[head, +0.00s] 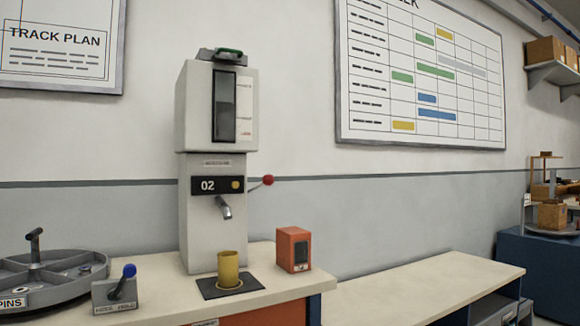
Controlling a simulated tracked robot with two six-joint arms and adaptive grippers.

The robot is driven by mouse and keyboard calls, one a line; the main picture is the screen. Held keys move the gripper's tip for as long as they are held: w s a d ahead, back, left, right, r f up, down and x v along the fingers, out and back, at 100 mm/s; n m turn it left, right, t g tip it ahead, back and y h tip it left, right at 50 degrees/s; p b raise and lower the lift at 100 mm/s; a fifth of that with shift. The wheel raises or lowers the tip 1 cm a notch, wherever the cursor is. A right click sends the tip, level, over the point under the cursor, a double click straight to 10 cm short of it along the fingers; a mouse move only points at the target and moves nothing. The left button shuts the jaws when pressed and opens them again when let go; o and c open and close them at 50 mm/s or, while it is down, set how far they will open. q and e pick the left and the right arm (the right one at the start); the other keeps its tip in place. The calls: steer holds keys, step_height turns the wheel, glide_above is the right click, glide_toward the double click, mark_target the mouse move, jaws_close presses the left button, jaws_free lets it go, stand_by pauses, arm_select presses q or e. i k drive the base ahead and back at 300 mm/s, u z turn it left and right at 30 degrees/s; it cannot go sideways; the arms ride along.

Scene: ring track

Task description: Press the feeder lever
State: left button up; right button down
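A tall pale grey dispenser (213,165) marked "02" stands on the bench. A thin lever with a red ball knob (267,180) sticks out from its right side, angled slightly upward. Its metal spout (224,207) sits above a yellow cup (229,268) on a dark mat (211,291). A small grey box (114,298) at the lower left carries a second short lever with a blue knob (129,271); its label is too small to read surely. Neither of my grippers shows in the head view.
A round grey tray (52,298) labelled "PINS" lies at the left edge. An orange box (293,249) stands right of the dispenser. A lower bench top (430,288) at the right is bare. A blue cabinet (540,265) holds wooden items farther right.

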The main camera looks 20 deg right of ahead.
mark_target(268, 180)
steer(key=z, duration=0.05)
steer(key=i, duration=1)
